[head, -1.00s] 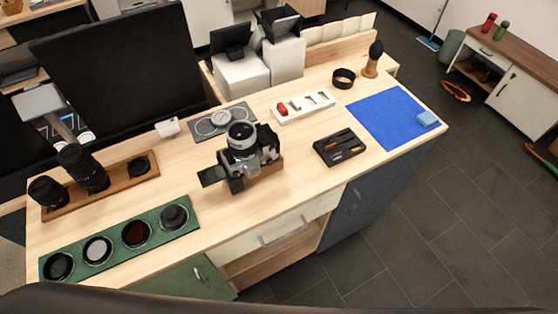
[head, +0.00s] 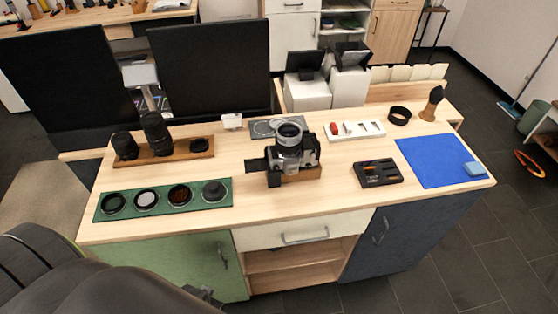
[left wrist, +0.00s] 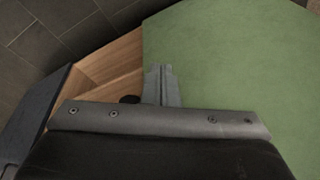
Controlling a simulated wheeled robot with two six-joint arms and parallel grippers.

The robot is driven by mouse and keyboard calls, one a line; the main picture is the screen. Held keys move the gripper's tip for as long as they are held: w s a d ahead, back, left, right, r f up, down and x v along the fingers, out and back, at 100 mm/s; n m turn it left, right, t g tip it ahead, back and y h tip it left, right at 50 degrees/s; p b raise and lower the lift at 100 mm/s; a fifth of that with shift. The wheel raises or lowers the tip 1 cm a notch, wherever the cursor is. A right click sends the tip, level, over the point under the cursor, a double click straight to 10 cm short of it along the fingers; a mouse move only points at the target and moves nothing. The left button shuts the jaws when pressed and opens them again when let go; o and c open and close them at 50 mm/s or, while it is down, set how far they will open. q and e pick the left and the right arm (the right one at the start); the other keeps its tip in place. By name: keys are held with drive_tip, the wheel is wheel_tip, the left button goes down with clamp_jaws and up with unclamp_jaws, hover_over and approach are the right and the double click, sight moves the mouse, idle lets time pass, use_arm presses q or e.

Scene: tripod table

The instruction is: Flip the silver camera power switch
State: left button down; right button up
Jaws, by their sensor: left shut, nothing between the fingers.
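My right gripper is in neither view.
A green tray (head: 128,214) of round filters lies front left on the table (head: 320,205). Lenses stand on a wooden board (head: 180,158) behind it. A black tool tray (head: 378,173) and blue cloth (head: 430,165) lie right of the camera. The tabletop just before the camera is clear.

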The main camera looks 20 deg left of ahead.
use_arm(q)
drive_tip(key=w+d+r+n+t+h, duration=0.15)
drive_tip(key=w+r, duration=0.25)
drive_tip(key=r, duration=0.6)
drive_tip(key=w+d+r+t, duration=0.2)
drive_tip(key=w+r, duration=0.2)
drive_tip(key=r, duration=0.5)
drive_tip(key=n+t+h, duration=0.3)
drive_tip(key=n+t, duration=0.9)
drive_tip(key=n, duration=0.2)
approach(314, 150)
drive_tip(key=shift+s+a+r, duration=0.1)
drive_tip(key=shift+s+a, duration=0.95)
drive_tip(key=shift+s, duration=0.3)
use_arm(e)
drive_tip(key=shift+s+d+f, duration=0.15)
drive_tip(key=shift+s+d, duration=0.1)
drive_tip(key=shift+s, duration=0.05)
